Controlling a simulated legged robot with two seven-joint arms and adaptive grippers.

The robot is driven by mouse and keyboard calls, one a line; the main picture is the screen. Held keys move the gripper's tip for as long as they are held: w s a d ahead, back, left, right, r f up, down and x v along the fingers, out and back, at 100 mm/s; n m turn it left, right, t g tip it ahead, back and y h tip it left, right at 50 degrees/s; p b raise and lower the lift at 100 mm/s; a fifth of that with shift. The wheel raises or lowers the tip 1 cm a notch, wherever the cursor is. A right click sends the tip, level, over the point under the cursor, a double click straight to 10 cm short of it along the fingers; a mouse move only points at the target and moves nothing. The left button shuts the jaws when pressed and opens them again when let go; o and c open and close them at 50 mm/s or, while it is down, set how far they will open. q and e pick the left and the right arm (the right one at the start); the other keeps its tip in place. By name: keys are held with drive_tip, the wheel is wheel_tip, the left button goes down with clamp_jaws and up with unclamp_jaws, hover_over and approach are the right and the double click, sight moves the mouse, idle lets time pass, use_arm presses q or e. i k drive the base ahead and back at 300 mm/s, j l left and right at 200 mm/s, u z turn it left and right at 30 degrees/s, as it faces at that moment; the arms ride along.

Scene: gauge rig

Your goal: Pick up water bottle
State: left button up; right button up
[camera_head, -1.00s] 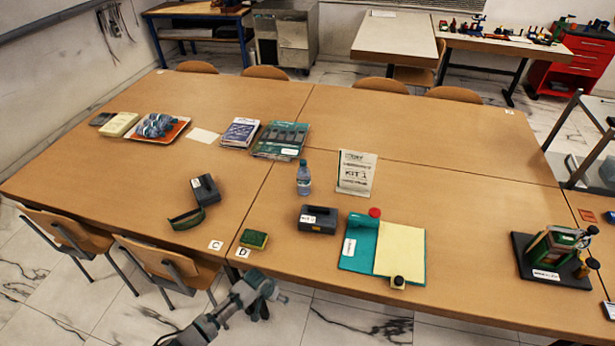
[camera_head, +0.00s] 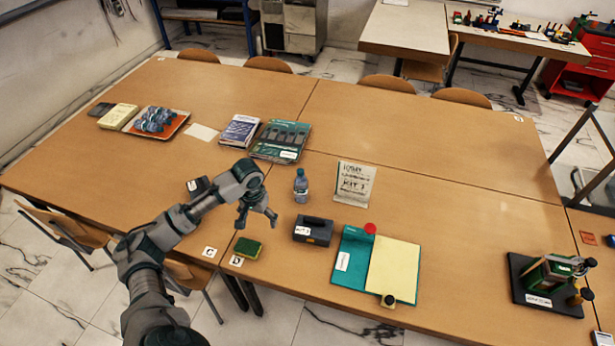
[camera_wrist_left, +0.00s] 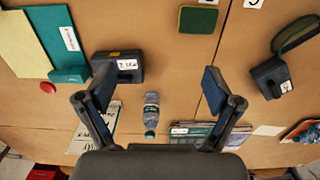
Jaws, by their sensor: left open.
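My left gripper (camera_head: 257,219) is open and empty, above the table to the left of the bottle and nearer me. In the left wrist view the bottle (camera_wrist_left: 151,112) shows between the two open fingers (camera_wrist_left: 158,92), apart from both. My right gripper is in neither view.
The dark box (camera_head: 313,230) stands just in front of the bottle, and a sign (camera_head: 354,184) stands to its right. A green sponge (camera_head: 248,248), a teal folder (camera_head: 352,259) and books (camera_head: 281,141) lie around. Bare table lies left of the bottle.

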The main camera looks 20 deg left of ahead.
sight(301, 183)
drive_tip(key=i, duration=1.1)
